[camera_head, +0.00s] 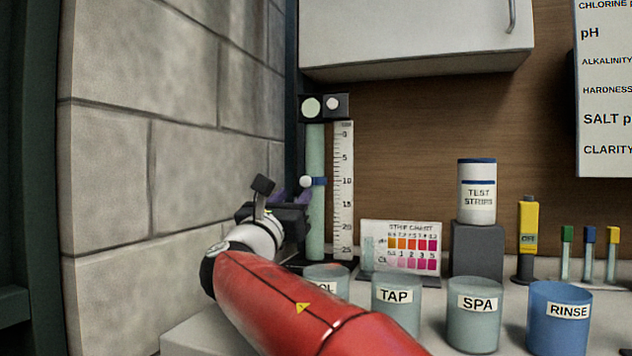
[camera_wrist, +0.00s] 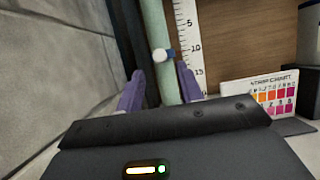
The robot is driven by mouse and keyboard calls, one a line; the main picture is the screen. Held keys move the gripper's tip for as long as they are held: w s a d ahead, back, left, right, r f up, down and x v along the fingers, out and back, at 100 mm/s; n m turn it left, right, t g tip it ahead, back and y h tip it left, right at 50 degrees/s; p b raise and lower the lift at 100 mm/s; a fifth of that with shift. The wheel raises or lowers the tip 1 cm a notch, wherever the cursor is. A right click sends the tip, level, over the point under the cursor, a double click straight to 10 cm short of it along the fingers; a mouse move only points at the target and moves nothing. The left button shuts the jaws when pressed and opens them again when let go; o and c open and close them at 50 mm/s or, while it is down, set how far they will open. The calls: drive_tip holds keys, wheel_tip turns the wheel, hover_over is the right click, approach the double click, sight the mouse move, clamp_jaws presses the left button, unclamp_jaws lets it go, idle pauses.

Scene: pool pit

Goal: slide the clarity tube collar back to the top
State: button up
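The clarity tube (camera_head: 316,222) is a tall pale green cylinder standing beside a white ruler scale (camera_head: 343,190). Its collar is a blue band (camera_head: 319,181) with a white knob, sitting near the 10 mark, partway down the tube. My gripper (camera_head: 291,196) is just left of the tube, slightly lower than the collar. In the wrist view its purple fingers (camera_wrist: 160,71) are spread and empty, with the collar just beyond their tips. I cannot tell the exact gap.
A black bracket (camera_head: 325,107) caps the tube below a white cabinet (camera_head: 415,40). A stone wall (camera_head: 160,180) is close on the left. A strip chart (camera_head: 400,247) and labelled TAP (camera_head: 397,318), SPA (camera_head: 474,325) and RINSE (camera_head: 558,335) cups stand to the right.

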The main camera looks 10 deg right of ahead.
sight(305, 181)
drive_tip(key=p+x, duration=0.2)
drive_tip(key=x, duration=0.6)
drive_tip(key=shift+a, duration=0.1)
clamp_jaws()
